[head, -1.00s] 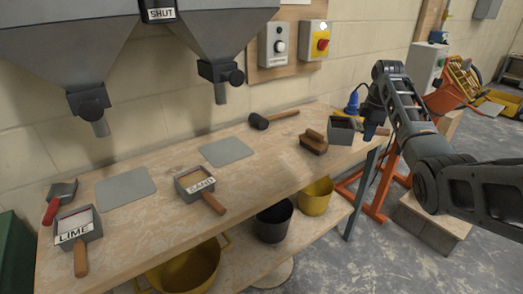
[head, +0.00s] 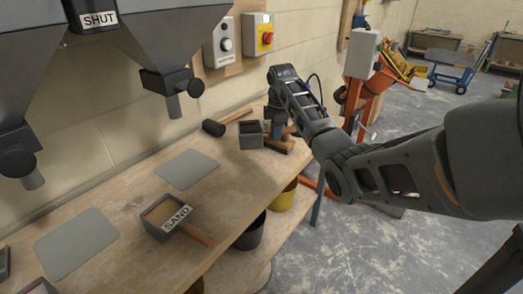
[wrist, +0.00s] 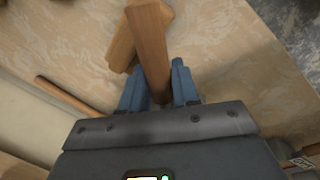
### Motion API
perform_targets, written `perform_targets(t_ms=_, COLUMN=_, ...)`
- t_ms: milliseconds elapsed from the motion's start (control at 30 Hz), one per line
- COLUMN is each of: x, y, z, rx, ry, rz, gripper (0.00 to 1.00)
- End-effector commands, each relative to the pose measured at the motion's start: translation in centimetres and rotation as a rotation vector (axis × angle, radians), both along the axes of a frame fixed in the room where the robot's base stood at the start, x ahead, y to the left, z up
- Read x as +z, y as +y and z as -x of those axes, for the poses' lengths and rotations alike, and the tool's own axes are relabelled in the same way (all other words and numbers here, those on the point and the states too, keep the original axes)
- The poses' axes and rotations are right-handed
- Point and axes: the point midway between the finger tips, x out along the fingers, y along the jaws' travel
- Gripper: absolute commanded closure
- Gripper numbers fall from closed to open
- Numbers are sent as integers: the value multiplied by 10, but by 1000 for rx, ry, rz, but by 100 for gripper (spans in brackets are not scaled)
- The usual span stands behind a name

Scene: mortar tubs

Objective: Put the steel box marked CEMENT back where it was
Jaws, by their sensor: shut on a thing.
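A grey steel box (head: 251,136) hangs from my gripper (head: 278,128) over the far end of the bench; no lettering on it shows. In the wrist view, the blue fingers of my gripper (wrist: 157,74) are shut on its brown wooden handle (wrist: 150,40). The box's body is hidden in the wrist view. The gap between box and bench is hard to judge. Two grey mats lie bare on the bench: one nearer the box (head: 187,168), one at the left (head: 75,244). The box marked SAND (head: 155,228) stands between and in front of them.
A mallet (head: 213,127) lies just left of the held box, a wooden brush (head: 292,146) just right. Hopper outlets (head: 172,85) hang above the bench. Buckets (head: 250,234) stand on the lower shelf. Part of another box (head: 35,287) shows at the bottom left.

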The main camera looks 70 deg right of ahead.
Motion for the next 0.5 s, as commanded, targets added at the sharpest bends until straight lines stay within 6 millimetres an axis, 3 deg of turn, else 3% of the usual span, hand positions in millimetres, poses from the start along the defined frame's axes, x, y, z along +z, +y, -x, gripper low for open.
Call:
perform_targets(t_ms=200, x=-21, y=33, z=-17, rx=1, ry=0, rz=-1, gripper=100)
perform_targets(t_ms=367, x=-28, y=41, z=-21, rx=0, ry=0, rz=0, gripper=100)
perform_targets(t_ms=500, x=-44, y=42, z=-21, rx=-2, ry=1, rz=-3, gripper=100)
